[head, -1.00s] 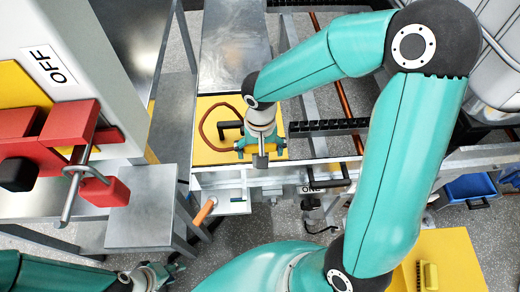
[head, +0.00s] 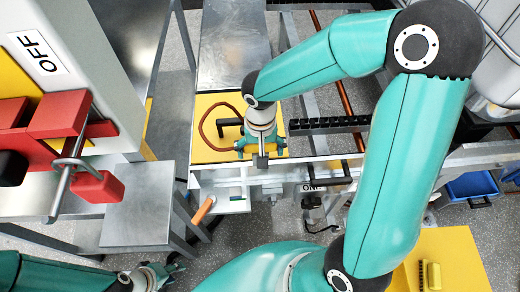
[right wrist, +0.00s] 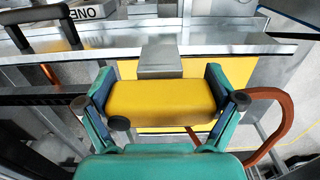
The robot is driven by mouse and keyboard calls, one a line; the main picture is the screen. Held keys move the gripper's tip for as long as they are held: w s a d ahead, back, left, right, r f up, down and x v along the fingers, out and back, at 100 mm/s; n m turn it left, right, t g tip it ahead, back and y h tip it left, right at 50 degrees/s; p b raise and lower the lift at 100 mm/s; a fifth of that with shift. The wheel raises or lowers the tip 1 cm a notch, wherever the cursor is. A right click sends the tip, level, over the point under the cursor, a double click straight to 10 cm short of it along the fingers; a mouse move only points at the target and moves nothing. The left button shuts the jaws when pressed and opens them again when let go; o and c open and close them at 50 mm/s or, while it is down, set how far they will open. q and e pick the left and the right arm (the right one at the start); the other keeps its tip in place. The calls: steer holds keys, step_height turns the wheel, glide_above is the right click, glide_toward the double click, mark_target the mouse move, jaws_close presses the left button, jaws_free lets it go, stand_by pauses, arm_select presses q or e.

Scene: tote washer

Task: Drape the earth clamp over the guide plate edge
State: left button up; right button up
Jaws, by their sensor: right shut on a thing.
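The earth clamp, a yellow block (right wrist: 160,102) with a grey metal jaw piece (right wrist: 160,60), is between the fingers of my right gripper (right wrist: 162,98) in the right wrist view. A brown cable (right wrist: 284,118) loops beside it. In the head view my right gripper (head: 261,148) points down over the yellow panel's front edge and hides most of the clamp. The guide plate seems to be the steel strip (right wrist: 235,46); the jaw piece overlaps its edge in the picture, but I cannot tell whether they touch. My left gripper (head: 165,274) is low at the left, its fingers too small to read.
A grey cabinet with an OFF label (head: 40,53) and a red lever with a padlock (head: 97,187) stands at the left. A black cable chain (head: 330,124) lies right of the gripper. A black handle (head: 331,172) is near the front edge. A blue bin (head: 472,186) is at the right.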

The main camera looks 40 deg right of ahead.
steer(key=shift+f, duration=0.15)
stand_by(0.4)
steer(key=shift+f+b, duration=1.05)
steer(key=shift+b, duration=0.15)
steer(key=shift+f+b, duration=0.5)
steer(key=shift+b, duration=0.15)
steer(key=shift+f, duration=0.15)
steer(key=shift+f+b, duration=0.8)
steer(key=shift+b, duration=0.2)
steer(key=o, duration=1.3)
